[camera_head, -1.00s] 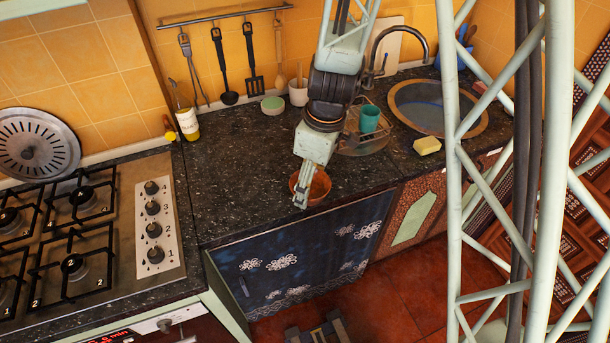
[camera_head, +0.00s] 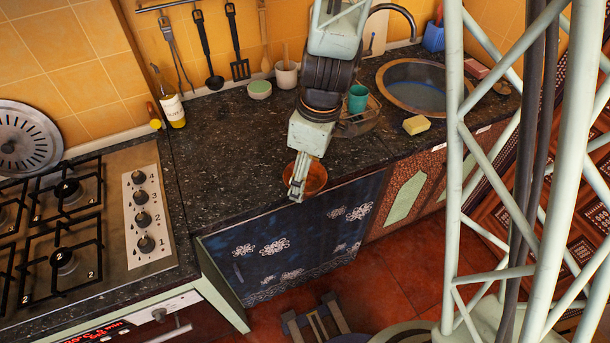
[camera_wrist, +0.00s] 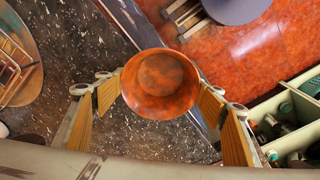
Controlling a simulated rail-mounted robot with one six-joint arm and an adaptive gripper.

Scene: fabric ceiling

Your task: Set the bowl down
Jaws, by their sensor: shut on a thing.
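The orange-brown bowl (camera_head: 314,179) is at the front edge of the dark counter (camera_head: 235,150). In the wrist view the bowl (camera_wrist: 160,84) sits upright between the two finger pads, its inside facing the camera. My gripper (camera_head: 297,188) is shut on the bowl, and the fingers (camera_wrist: 160,100) press against its sides. In the wrist view the bowl overlaps the counter's edge, with counter on its left and red floor on its right. I cannot tell whether its base touches the counter.
A teal cup (camera_head: 358,98) stands in a rack behind the bowl, with a yellow sponge (camera_head: 416,125) and a round sink (camera_head: 425,87) to the right. The stove (camera_head: 80,220) and a bottle (camera_head: 173,110) are on the left. Counter left of the bowl is clear.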

